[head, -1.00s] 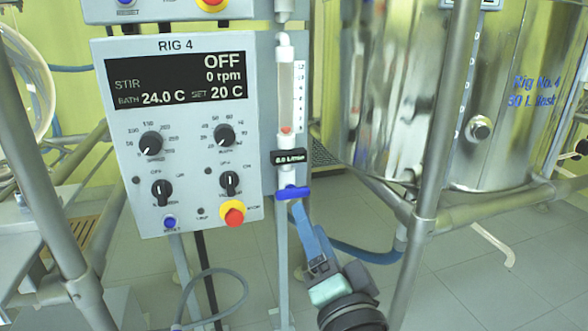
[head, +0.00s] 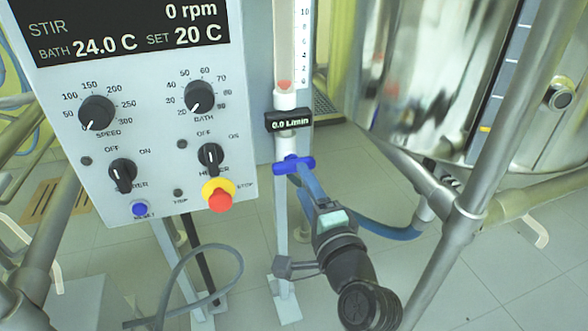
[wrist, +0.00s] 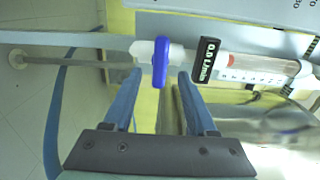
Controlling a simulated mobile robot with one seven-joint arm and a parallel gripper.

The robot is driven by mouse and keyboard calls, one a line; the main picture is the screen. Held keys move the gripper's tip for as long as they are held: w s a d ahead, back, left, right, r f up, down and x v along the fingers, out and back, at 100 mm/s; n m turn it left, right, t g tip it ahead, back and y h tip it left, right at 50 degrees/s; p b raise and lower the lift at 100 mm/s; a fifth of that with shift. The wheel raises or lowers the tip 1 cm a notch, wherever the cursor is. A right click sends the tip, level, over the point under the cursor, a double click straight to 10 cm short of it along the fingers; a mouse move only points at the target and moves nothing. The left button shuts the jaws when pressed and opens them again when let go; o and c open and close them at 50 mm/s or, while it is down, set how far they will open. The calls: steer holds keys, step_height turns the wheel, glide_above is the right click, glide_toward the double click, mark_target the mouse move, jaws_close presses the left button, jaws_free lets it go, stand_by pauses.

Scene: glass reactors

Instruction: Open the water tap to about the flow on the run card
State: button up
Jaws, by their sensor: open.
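The blue tap handle (head: 281,165) lies crosswise on the pipe below the flow tube (head: 291,45). It also shows in the wrist view (wrist: 160,62), where it stands across the pipe. The black flow readout (head: 289,121) above the tap shows 0.0 L/min, and the red float (head: 284,84) sits at the tube's bottom. My gripper (head: 299,176) is open and close to the handle. In the wrist view my gripper (wrist: 160,76) has its blue fingers apart, their tips near either side of the handle's lower end. I cannot tell whether they touch it. No run card shows.
The control box (head: 150,150) with knobs and a red stop button (head: 219,200) stands left of the tap. A steel frame post (head: 490,130) and a shiny vessel (head: 415,80) stand to the right. A blue hose (head: 385,230) runs behind my gripper.

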mark_target(294, 166)
steer(key=b+x, duration=0.1)
steer(key=x, duration=0.5)
steer(key=shift+w+a+b, duration=0.1)
steer(key=shift+w+b, duration=0.2)
steer(key=shift+b, duration=0.1)
jaws_close()
